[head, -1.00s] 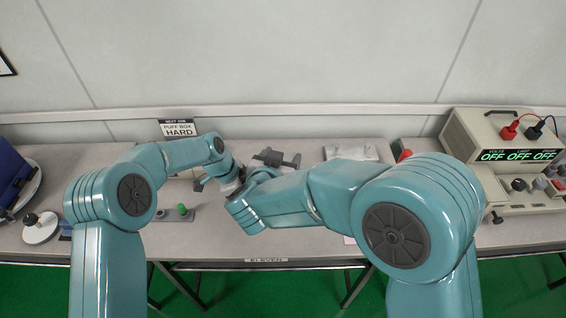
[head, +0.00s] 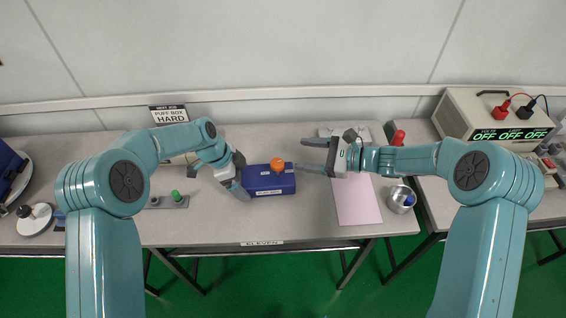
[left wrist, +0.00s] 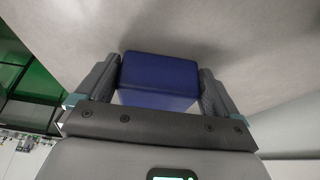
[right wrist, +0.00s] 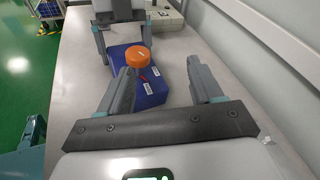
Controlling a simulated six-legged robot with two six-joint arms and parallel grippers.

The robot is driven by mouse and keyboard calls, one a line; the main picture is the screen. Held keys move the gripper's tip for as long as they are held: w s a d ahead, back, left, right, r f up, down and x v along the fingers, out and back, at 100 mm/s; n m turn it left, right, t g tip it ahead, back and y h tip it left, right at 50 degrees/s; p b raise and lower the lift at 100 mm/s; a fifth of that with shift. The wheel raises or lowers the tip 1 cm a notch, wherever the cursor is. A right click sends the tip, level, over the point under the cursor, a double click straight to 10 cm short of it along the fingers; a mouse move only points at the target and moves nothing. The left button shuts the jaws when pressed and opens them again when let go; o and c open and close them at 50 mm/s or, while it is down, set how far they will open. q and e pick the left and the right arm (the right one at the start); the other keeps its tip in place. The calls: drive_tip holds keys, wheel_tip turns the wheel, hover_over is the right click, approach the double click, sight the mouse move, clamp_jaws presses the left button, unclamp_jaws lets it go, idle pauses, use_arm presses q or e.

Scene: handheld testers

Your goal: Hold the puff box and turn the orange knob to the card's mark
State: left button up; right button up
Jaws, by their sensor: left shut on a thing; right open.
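The puff box (head: 262,182) is a blue box on the table, with the orange knob (head: 277,164) on top near its right end. My left gripper (head: 238,177) is shut on the box's left end; the left wrist view shows the blue box (left wrist: 160,78) between both fingers. My right gripper (head: 312,156) is open and empty, just right of the knob. In the right wrist view the orange knob (right wrist: 138,57) stands beyond the fingers, apart from them. The card (head: 169,114) at the back reads "PUFF BOX HARD"; I can make out no mark on it.
A pink sheet (head: 358,200) and a metal cup (head: 400,199) with something blue inside lie to the right. A grey strip with a green knob (head: 176,196) is on the left. A power supply (head: 492,118) reading OFF stands at the far right. The table's front edge is close.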

sight(283, 164)
drive_tip(key=s+d+y, duration=0.1)
drive_tip(key=s+d+f+m+y, duration=0.1)
drive_tip(key=d, duration=0.1)
drive_tip(key=s+d+f+m+y, duration=0.1)
drive_tip(key=shift+s+d+f, duration=0.25)
drive_tip(key=shift+s, duration=0.25)
drive_tip(key=x, duration=1.1)
drive_tip(key=shift+a, duration=0.4)
